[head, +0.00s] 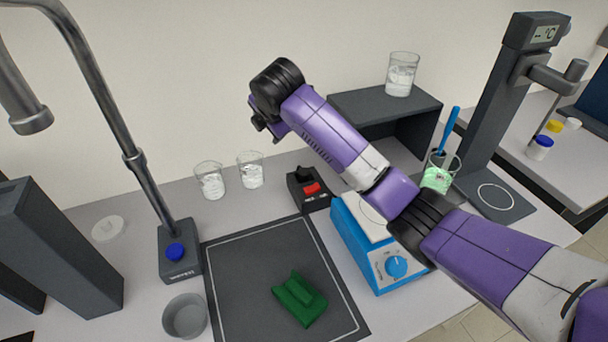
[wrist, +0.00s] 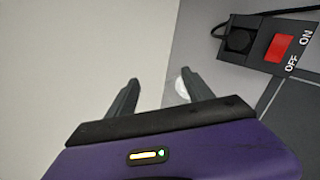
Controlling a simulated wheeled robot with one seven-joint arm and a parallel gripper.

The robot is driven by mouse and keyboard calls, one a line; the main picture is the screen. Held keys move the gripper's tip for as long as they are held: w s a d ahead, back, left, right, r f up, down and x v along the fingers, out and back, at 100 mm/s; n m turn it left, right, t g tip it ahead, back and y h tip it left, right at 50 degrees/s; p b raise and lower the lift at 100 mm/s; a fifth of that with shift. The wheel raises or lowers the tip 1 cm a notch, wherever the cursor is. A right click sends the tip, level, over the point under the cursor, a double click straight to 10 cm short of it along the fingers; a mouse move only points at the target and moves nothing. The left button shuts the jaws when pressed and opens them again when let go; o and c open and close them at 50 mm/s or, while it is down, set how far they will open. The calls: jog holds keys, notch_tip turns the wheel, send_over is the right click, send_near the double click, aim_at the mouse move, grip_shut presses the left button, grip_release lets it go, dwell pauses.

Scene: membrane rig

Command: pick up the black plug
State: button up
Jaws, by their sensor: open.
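The black plug (head: 303,174) sits on the dark switch box (head: 320,203) with a red rocker switch, at the back edge of the dark mat in the head view. In the wrist view the plug (wrist: 238,40) is a round black piece at the upper right, beside the red switch of the box (wrist: 262,62); a black cable runs nearby. My gripper (wrist: 160,85) is open, with nothing between its two fingers. In the head view my gripper (head: 262,126) is up and to the left of the plug, apart from it.
Two glass beakers (head: 211,184) (head: 251,172) stand left of the switch box. A blue stirrer (head: 385,262) is to its right, below my arm. A dark shelf (head: 365,103) stands behind. A tall tap (head: 130,150) rises at left.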

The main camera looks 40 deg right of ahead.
aim_at(304, 171)
jog(key=s+d+f+n+g, duration=0.3)
jog(key=s+f+n+g, duration=0.25)
jog(key=s, duration=0.35)
jog(key=shift+m+h, duration=0.35)
jog(key=shift+h, duration=0.05)
jog(key=shift+p+x, duration=1)
jog(key=shift+x, duration=2.85)
jog(key=shift+w+a, duration=0.1)
jog(key=shift+c, duration=0.2)
grip_shut()
